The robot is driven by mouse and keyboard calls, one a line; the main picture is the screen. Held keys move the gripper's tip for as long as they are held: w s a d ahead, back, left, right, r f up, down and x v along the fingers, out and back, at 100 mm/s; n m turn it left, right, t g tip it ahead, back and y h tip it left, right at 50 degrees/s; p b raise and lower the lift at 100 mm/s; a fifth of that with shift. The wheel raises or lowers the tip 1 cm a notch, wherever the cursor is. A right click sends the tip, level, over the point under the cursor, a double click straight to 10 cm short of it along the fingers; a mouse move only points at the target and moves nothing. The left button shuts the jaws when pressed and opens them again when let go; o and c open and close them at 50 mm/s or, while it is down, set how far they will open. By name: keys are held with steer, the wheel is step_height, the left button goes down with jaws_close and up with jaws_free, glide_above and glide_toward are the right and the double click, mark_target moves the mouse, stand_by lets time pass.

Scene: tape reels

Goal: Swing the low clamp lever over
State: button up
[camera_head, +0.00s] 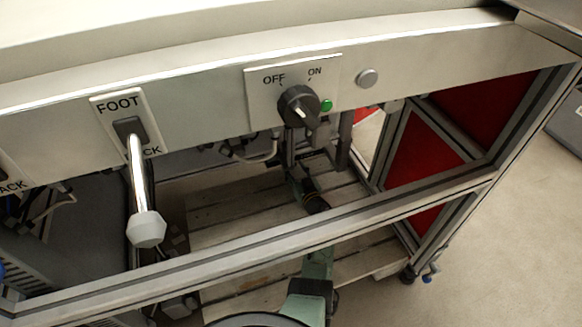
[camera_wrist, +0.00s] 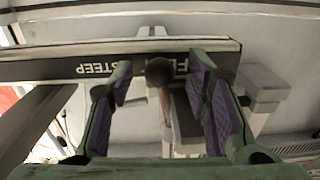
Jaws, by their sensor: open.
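In the wrist view a dark round knob (camera_wrist: 158,72) on a short pinkish shaft shows between the fingers of my gripper (camera_wrist: 161,66). It looks like the end of a lever, seen nearly end-on. My green fingers with purple pads stand apart on both sides of it; I see no clear contact. In the head view a lever (camera_head: 139,185) with a shiny rod and grey end hangs down from a plate partly reading FOOT. Which lever is the low clamp lever is not clear. My gripper's fingers are not clear in the head view.
A dark lettered bar (camera_wrist: 60,66) crosses behind the fingers in the wrist view. A metal frame rail (camera_head: 400,210) crosses above my arm. Red panels (camera_head: 425,165) stand at right.

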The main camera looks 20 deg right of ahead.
jaws_close()
stand_by(0.6)
stand_by(0.3)
